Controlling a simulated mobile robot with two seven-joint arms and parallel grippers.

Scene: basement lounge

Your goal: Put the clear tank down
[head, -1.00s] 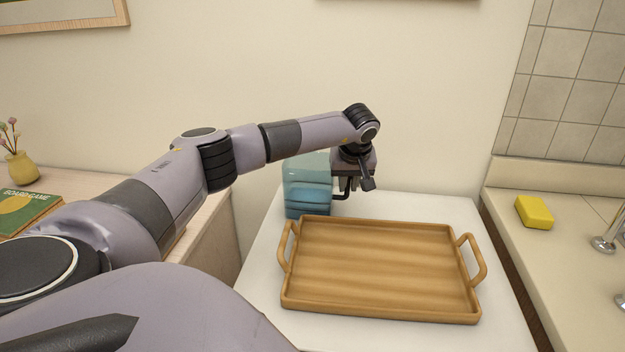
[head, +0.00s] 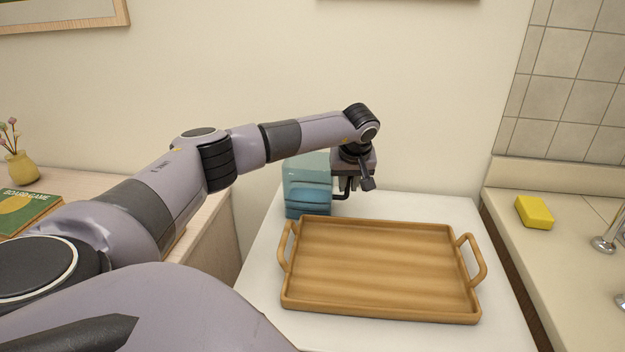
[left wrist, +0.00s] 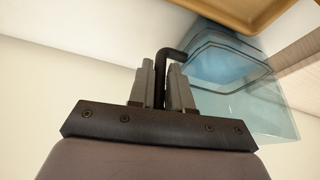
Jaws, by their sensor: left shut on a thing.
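The clear tank (head: 308,180) is a blue-tinted see-through box with bluer contents low inside. In the head view it stands upright at the back left of the white table, behind the tray's left end. Its base looks to be at the table top, but I cannot tell whether it bears fully on it. My left gripper (head: 348,190) is at the tank's right side, shut on its dark handle. The left wrist view shows the fingers (left wrist: 162,85) closed around the black handle, with the tank (left wrist: 235,85) to the right. My right gripper is not in view.
A wooden tray (head: 378,268) with two handles fills most of the white table (head: 448,207). A counter with a yellow sponge (head: 534,212) and a tap (head: 606,243) is at right. A wooden cabinet with a board game (head: 28,212) and a vase (head: 21,167) is at left.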

